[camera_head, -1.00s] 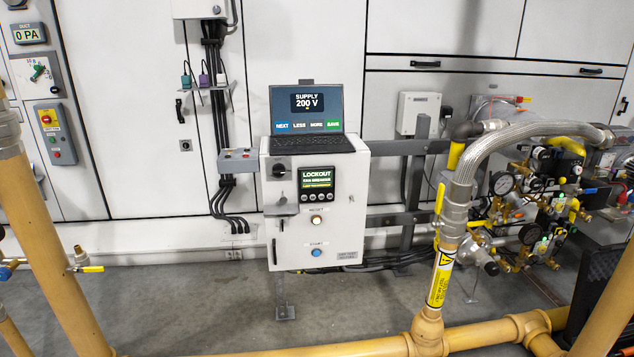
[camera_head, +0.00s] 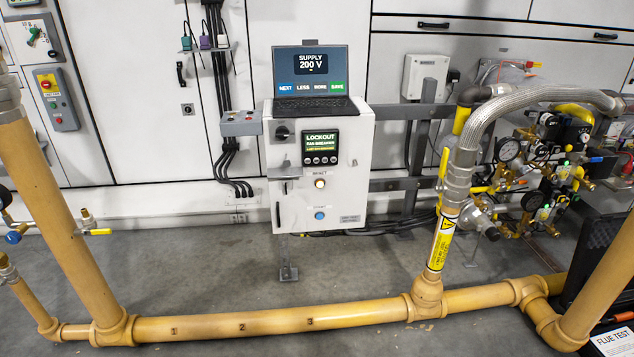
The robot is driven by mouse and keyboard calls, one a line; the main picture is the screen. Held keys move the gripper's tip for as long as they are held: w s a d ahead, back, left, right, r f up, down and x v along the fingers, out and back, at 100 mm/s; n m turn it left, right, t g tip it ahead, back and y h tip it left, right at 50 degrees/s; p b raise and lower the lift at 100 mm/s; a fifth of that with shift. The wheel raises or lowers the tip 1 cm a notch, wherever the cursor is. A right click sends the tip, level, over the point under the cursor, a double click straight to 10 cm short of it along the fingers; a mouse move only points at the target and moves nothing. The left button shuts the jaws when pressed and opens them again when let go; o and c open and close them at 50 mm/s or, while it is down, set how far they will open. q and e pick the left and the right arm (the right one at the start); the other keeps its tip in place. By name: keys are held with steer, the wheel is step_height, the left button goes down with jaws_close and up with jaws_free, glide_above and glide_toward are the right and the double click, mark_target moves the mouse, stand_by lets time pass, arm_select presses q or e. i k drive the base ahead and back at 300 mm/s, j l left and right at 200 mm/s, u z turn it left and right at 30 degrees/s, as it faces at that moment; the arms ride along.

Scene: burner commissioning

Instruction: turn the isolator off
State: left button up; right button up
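A white control cabinet (camera_head: 345,180) stands on a post at the centre. A black rotary knob (camera_head: 282,133) is on its front at upper left, with a grey handle or latch (camera_head: 285,171) below it. I cannot tell for certain which part is the isolator. Another rotary switch (camera_head: 33,34), with a green and red marking, is on a wall box at the upper left. The cabinet display (camera_head: 320,148) reads LOCKOUT in green. Neither of my grippers is in view.
A laptop (camera_head: 311,75) showing SUPPLY 200 V sits on the cabinet. A yellow pipe (camera_head: 275,322) numbered 1, 2, 3 runs low across the front, with risers at both sides. A braided hose (camera_head: 535,97) and gauges stand at right. Grey floor (camera_head: 190,265) between pipe and cabinet is clear.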

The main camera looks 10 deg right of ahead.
mark_target(281, 132)
steer(key=i+l, duration=0.2)
steer(key=l, duration=0.2)
steer(key=i+l, duration=0.45)
steer(key=l, duration=0.3)
steer(key=i+l+u, duration=0.1)
steer(key=i+l, duration=0.15)
steer(key=l, duration=0.15)
